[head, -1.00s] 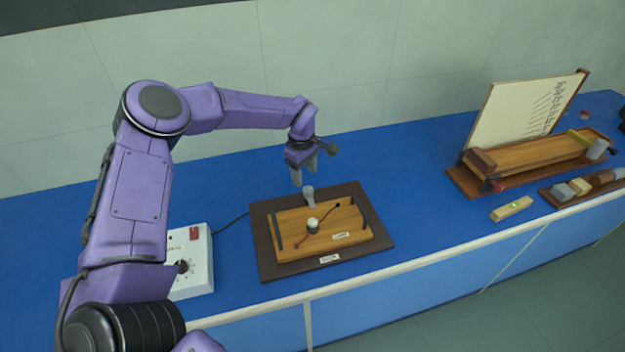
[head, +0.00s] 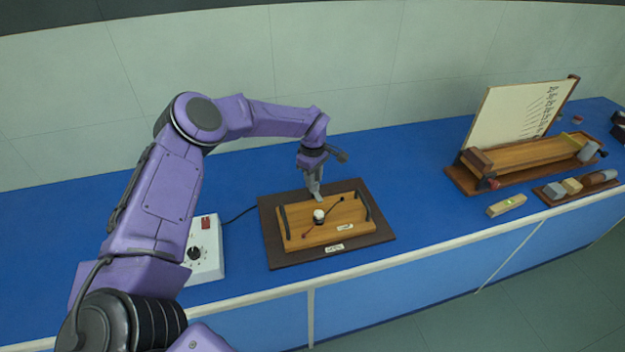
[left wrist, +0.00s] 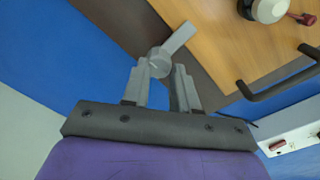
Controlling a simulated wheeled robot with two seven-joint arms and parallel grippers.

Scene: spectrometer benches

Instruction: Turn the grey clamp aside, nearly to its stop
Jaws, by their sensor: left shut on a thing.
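The grey clamp (head: 319,197) sits at the far edge of the wooden board (head: 290,238), with its arm reaching over the wood. In the left wrist view the clamp (left wrist: 177,42) shows a round pivot end and a flat arm pointing up and right over the board. My left gripper (head: 316,192) comes down on the clamp from behind. In the left wrist view its two fingers (left wrist: 163,78) stand on either side of the clamp's round end, shut on it. The fingertips partly hide the clamp in the head view. My right gripper is not in view.
The board has dark handles, a white-topped knob (head: 319,215) and a rod, and lies on a dark base (head: 272,257). A white control box (head: 207,262) stands to the left. A wooden ramp with a scale board (head: 515,112) stands right. Blue bench top between is clear.

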